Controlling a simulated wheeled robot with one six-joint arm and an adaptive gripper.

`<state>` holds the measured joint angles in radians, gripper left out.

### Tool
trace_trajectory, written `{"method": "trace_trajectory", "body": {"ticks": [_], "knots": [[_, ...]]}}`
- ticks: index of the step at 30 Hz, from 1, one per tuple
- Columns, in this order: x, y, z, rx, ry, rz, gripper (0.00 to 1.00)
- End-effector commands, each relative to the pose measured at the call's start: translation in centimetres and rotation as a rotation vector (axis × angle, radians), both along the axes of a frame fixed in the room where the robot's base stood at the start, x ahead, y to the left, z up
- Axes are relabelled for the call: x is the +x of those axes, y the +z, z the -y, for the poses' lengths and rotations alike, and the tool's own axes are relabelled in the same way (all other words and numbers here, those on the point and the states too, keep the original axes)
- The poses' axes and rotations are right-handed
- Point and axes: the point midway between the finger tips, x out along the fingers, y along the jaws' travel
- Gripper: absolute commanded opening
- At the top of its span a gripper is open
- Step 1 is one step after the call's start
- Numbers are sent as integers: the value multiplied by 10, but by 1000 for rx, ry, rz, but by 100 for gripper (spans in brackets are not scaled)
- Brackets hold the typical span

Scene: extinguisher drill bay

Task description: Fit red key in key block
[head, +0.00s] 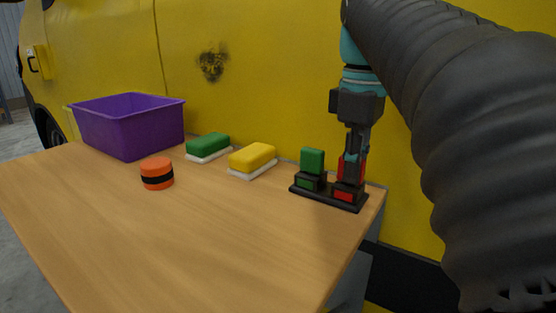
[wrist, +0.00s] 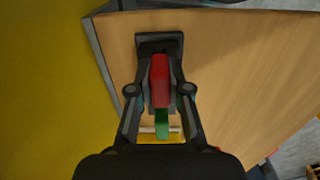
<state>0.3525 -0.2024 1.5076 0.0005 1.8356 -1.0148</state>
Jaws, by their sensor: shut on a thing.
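The key block (head: 328,195) is a black base near the table's back right corner, with a green-marked socket and a red-marked socket. A green key (head: 312,161) stands upright in the green-marked socket on the left. The red key (head: 349,168) is upright at the red-marked socket on the right; whether it is fully seated cannot be told. My gripper (head: 351,157) points down and is shut on the red key. In the wrist view the red key (wrist: 160,80) lies between the fingers, with the green key (wrist: 162,123) beyond it and the black base (wrist: 160,42) below.
A yellow sponge (head: 253,159), a green sponge (head: 208,146), an orange tin with a black band (head: 157,173) and a purple bin (head: 128,124) stand left of the block. The yellow van side (head: 270,80) rises close behind the table. The table's front is clear.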

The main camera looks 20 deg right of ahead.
Motion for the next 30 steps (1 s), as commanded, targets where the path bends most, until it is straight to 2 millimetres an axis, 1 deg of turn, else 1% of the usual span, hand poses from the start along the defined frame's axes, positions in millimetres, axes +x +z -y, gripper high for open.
{"method": "trace_trajectory", "body": {"ticks": [2, 3, 5, 6, 7, 17, 30], "knots": [[0, 0, 0, 0, 0, 0, 0], [0, 0, 0, 0, 0, 0, 20], [0, 0, 0, 0, 0, 0, 35], [0, 0, 0, 0, 0, 0, 45], [0, 0, 0, 0, 0, 0, 47], [0, 3, 0, 0, 0, 0, 47], [0, 42, 0, 0, 0, 0, 47]]}}
